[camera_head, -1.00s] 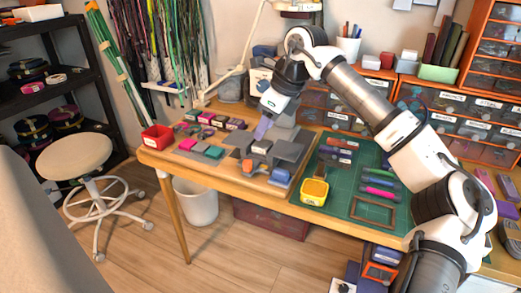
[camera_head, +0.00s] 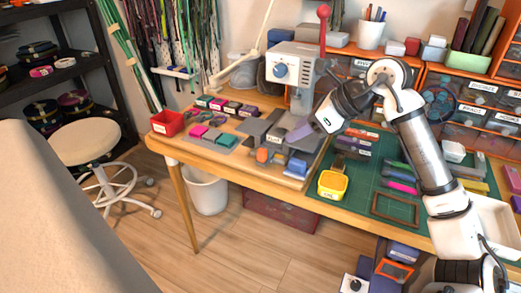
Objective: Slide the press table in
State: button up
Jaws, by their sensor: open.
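The grey press (camera_head: 293,72) with a red-knobbed lever stands at the back of the wooden bench. In front of it lie flat grey parts, among them a grey plate (camera_head: 256,127) that looks like the press table; its exact outline is hard to tell. A small labelled block (camera_head: 273,136) sits by it. My gripper hides part of the grey parts. I cannot tell whether it touches them.
A yellow bin (camera_head: 332,184) and tools are on the green mat (camera_head: 366,185) at right. A red bin (camera_head: 167,123) and colored blocks (camera_head: 218,104) stand at left.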

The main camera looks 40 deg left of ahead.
aim_at(263, 150)
jog(key=x, duration=1.3)
jog(key=shift+s+a+f, duration=0.2)
jog(key=shift+f, duration=0.05)
grip_shut()
